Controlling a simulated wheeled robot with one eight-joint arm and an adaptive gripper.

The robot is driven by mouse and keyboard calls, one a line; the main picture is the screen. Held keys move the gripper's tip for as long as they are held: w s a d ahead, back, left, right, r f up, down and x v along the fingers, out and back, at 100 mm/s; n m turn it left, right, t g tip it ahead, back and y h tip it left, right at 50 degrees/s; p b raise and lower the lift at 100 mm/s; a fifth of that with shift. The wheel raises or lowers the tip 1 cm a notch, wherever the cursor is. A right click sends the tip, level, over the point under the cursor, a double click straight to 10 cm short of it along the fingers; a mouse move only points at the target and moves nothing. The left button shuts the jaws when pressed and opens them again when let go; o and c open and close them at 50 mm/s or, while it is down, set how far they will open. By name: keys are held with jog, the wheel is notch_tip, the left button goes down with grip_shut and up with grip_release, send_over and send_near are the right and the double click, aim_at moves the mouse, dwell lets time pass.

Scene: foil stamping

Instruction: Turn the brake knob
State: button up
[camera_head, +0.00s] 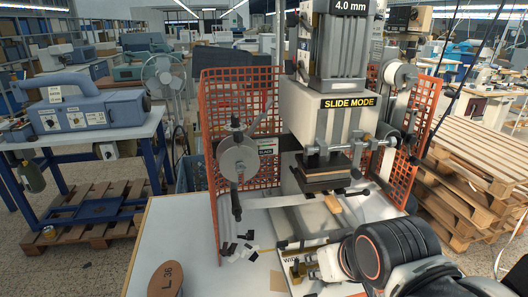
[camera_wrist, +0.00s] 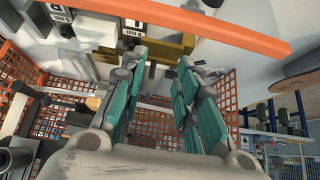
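The stamping machine (camera_head: 345,110) stands on the pale table, marked "SLIDE MODE" and "4.0 mm". No knob is legibly marked as the brake. A round grey disc (camera_head: 238,160) with dark fittings is on the machine's left, beside a small label that I cannot read surely. My gripper (camera_wrist: 162,62) shows two teal-padded fingers apart, with nothing between them. In the head view my arm reaches in from the lower right, and its end is low at the machine's front, near small brass-coloured parts (camera_head: 299,268). Contact there cannot be told.
An orange mesh guard (camera_head: 212,120) surrounds the machine's back and sides. An orange bar (camera_wrist: 210,25) crosses close in the wrist view. Small black and white pieces (camera_head: 240,247) and a brown oval pad (camera_head: 166,280) lie on the table (camera_head: 170,225). The table's left part is mostly clear.

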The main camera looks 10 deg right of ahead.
dwell(0.4)
notch_tip(320, 180, up, 35)
jog(key=n+g+y+p, duration=0.25)
jog(key=n+p, duration=0.25)
jog(key=p, duration=2.4)
send_over(235, 117)
jog(key=s+d, duration=0.2)
jog(key=s, duration=0.3)
jog(key=shift+g+h, duration=0.35)
jog(key=x, duration=1.3)
jog(key=shift+w+d+f, duration=0.1)
jog(key=shift+w+f, duration=0.15)
grip_shut()
